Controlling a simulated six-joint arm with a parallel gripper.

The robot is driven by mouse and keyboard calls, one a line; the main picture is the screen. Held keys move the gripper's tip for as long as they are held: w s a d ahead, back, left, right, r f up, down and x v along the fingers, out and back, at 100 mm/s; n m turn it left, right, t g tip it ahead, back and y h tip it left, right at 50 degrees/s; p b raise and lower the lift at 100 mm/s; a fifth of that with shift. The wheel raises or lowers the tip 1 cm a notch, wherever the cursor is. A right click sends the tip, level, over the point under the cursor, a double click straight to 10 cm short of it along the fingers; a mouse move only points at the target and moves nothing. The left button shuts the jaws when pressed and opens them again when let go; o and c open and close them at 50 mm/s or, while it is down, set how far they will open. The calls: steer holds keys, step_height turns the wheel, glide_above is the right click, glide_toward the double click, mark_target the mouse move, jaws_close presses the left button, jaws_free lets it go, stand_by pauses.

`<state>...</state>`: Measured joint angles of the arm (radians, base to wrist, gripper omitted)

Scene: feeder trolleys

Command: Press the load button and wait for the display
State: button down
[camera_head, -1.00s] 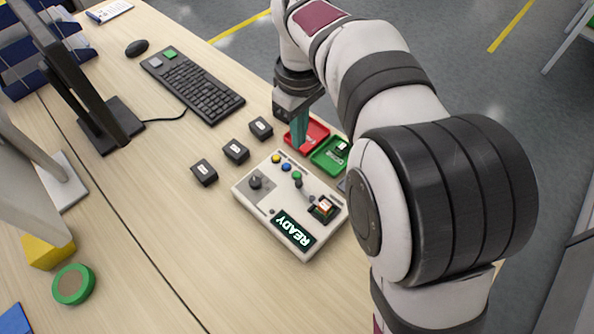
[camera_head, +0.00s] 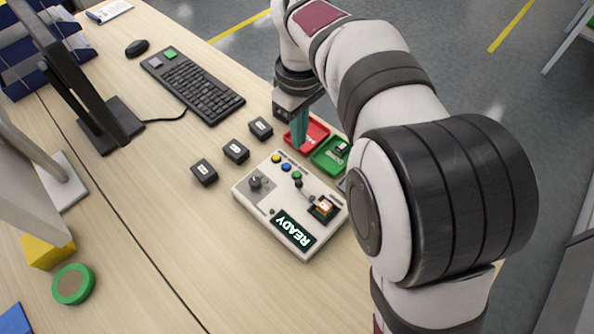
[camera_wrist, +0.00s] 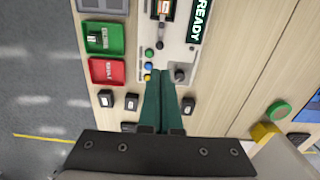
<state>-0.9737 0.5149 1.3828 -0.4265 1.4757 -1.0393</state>
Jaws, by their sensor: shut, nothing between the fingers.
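A pale control box (camera_head: 270,207) stands on the desk, with its display (camera_head: 293,228) lit and reading READY. Yellow (camera_head: 276,159), blue (camera_head: 286,167) and green (camera_head: 297,175) buttons run in a row along it; I cannot read a load label. A dark knob (camera_head: 255,182) and a socket holding a small orange-lit module (camera_head: 323,208) are also on it. My gripper (camera_head: 300,146) is shut and empty, beyond the box near the red tray. In the wrist view its teal fingertips (camera_wrist: 161,74) appear between the yellow button (camera_wrist: 148,78) and the knob (camera_wrist: 180,75); contact is not visible.
A red tray (camera_head: 318,133) and a green tray (camera_head: 322,160) with a small module lie beside the box. Several dark blocks (camera_head: 236,151) stand behind it. A keyboard (camera_head: 205,93) and monitor stand (camera_head: 107,125) are farther left.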

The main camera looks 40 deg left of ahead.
steer(key=shift+f, duration=0.1)
steer(key=n+t+h, duration=0.4)
steer(key=t, duration=0.4)
glide_above(297, 175)
steer(key=a, duration=0.1)
step_height(297, 175, down, 7)
steer(key=shift+s, duration=0.4)
steer(key=shift+f, duration=4.25)
steer(key=shift+f, duration=0.15)
steer(key=shift+f, duration=0.25)
